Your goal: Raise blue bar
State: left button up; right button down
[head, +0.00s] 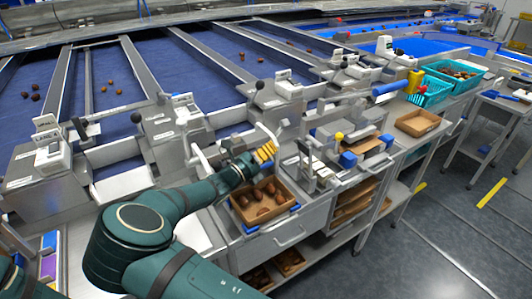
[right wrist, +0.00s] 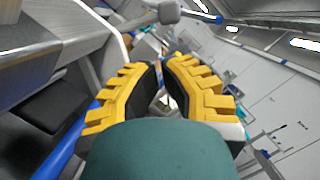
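A bar with a blue grip (head: 390,88) lies at the stations along the bench at the upper right in the head view. A blue bar (right wrist: 72,140) runs diagonally at the lower left of the right wrist view; I cannot tell if it is the same one. My right gripper (head: 266,151) has yellow ridged fingers and is above the carton tray, close beside a pale curved lever. In the right wrist view its fingertips (right wrist: 161,62) are close together with a narrow gap; I see no object clearly held. My left gripper is out of view.
A carton tray of dates (head: 235,213) sits on the bench below my right gripper. Scales and levers crowd the bench edge. An empty carton tray (head: 436,122) and a teal crate (head: 425,95) are farther right. The floor aisle (head: 430,235) at right is open.

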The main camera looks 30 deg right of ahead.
aim_at(279, 124)
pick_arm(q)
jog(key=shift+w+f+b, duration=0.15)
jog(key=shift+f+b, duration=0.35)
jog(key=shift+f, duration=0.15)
pick_arm(e)
jog(key=x, duration=0.6)
jog(key=shift+d, duration=0.3)
jog(key=shift+w, duration=0.15)
